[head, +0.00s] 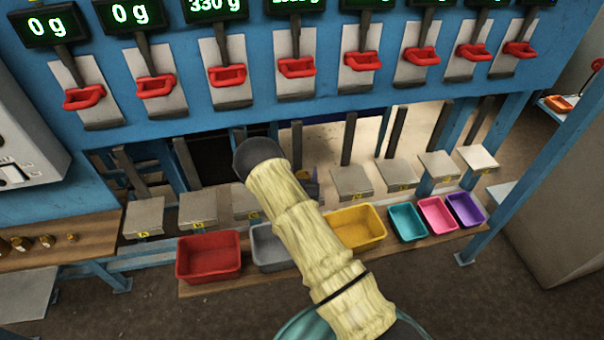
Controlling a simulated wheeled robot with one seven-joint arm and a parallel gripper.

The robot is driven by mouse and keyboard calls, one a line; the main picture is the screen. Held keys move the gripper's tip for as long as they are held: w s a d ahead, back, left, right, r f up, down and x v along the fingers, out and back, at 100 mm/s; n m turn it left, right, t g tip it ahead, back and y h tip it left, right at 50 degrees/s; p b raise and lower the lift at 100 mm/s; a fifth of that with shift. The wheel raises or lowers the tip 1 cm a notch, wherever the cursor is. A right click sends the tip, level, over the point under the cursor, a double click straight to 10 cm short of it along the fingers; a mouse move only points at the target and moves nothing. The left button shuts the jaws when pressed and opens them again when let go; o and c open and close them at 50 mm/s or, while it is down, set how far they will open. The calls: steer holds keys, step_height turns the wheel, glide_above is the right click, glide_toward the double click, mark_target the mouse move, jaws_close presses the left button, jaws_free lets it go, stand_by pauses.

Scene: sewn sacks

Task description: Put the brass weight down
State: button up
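Several small brass weights (46,241) stand on the wooden shelf at the far left. My arm rises from the bottom in a pale sleeve and ends in a dark rounded joint at the middle of the picture. My gripper does not show; it is hidden behind or below my arm. A small dark and brownish shape (309,182) shows just right of my arm, between the pans; I cannot tell what it is. I cannot see whether a brass weight is held.
A blue frame carries a row of red spouts (227,75) above grey weighing pans (351,181). The third display (214,6) reads 330 g; the two left of it read 0 g. Coloured bins, including a red one (208,257) and a yellow one (357,227), line a low board.

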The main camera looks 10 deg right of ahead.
steer(key=shift+o, duration=0.2)
steer(key=shift+r, duration=0.1)
steer(key=shift+r, duration=0.15)
steer(key=b+v, duration=0.4)
steer(key=v, duration=0.8)
